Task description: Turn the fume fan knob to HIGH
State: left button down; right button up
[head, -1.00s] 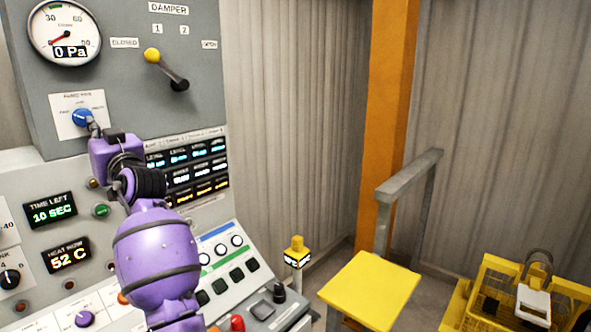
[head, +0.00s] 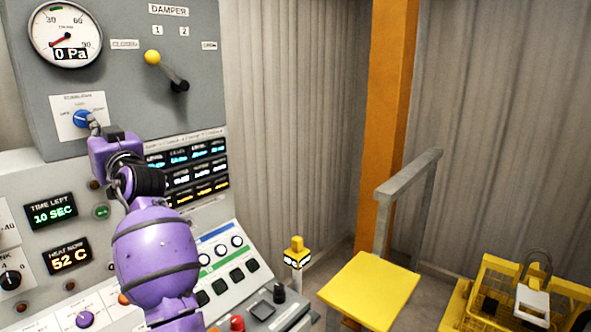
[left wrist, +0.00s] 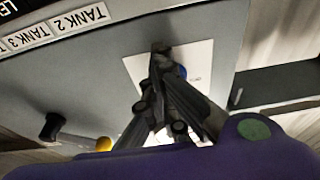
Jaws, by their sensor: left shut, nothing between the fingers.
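The fume fan knob (head: 81,118) is a blue dial on a white label plate (head: 59,104), below the pressure gauge on the grey panel. The plate's lettering is too small to read surely, and I cannot tell the knob's setting. My left gripper (head: 93,124) is shut with its fingertips at the knob's lower right side. In the left wrist view the closed fingertips (left wrist: 160,48) lie over the white plate, and a bit of the blue knob (left wrist: 182,72) shows beside them. Contact is hard to tell. My right gripper is not in view.
A damper lever with a yellow ball (head: 152,57) sits to the right of the knob. The pressure gauge (head: 65,35) reads 0 Pa above it. Displays and buttons fill the sloping console below. A yellow platform (head: 370,288) stands on the floor to the right.

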pick_arm(q)
jog(key=shift+s+a+r, duration=0.1)
jog(key=shift+a+r, duration=0.05)
jog(key=shift+r, duration=0.15)
